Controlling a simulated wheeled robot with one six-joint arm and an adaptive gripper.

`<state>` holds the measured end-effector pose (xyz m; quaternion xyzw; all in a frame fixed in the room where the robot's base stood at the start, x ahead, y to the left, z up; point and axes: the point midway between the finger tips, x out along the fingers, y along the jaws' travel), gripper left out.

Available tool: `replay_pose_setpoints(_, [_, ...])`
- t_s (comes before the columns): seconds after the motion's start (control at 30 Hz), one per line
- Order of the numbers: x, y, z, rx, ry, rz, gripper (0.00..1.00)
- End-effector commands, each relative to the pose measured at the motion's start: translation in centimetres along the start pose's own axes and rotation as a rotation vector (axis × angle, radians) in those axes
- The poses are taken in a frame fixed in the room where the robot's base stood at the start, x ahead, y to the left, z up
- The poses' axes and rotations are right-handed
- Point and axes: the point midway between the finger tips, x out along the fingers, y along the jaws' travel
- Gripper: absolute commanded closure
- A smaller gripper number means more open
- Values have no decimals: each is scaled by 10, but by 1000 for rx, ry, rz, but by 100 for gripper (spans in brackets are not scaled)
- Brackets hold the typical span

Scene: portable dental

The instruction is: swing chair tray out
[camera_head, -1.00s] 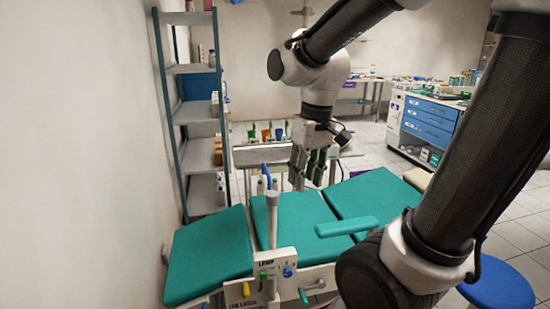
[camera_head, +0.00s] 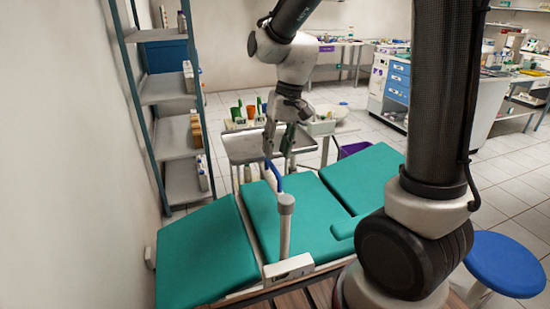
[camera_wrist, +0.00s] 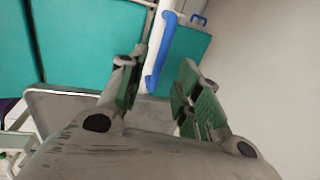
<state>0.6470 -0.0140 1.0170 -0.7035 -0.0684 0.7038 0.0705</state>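The chair tray (camera_head: 240,150) is a grey metal tray behind the green dental chair (camera_head: 205,255) in the head view. In the wrist view, the grey tray (camera_wrist: 65,108) lies below and behind my fingers. A blue bar (camera_head: 274,176) rises from near the top of a white post (camera_head: 285,225) beside the chair. In the wrist view, the blue bar (camera_wrist: 159,60) runs along a white arm (camera_wrist: 168,18), its lower end appearing between my fingertips. My gripper (camera_head: 280,142) is open above the bar and near the tray. The open fingers (camera_wrist: 162,85) have green pads; contact is unclear.
A shelf rack (camera_head: 165,90) stands against the left wall. Cups and bottles (camera_head: 250,112) stand behind the tray. A blue stool (camera_head: 500,265) is at the right front. White cabinets (camera_head: 390,85) stand at the back right.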

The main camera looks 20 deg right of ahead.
Motion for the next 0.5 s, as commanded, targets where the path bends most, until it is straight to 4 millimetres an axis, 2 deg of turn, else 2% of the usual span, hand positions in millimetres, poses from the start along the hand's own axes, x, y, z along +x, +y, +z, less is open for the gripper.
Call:
replay_pose_setpoints(0.1, [20,0,1,-1,-3,1,66])
replay_pose_setpoints(0.2, [32,0,0,-1,-2,0,66])
replay_pose_setpoints(0.5, [42,0,0,0,0,0,66])
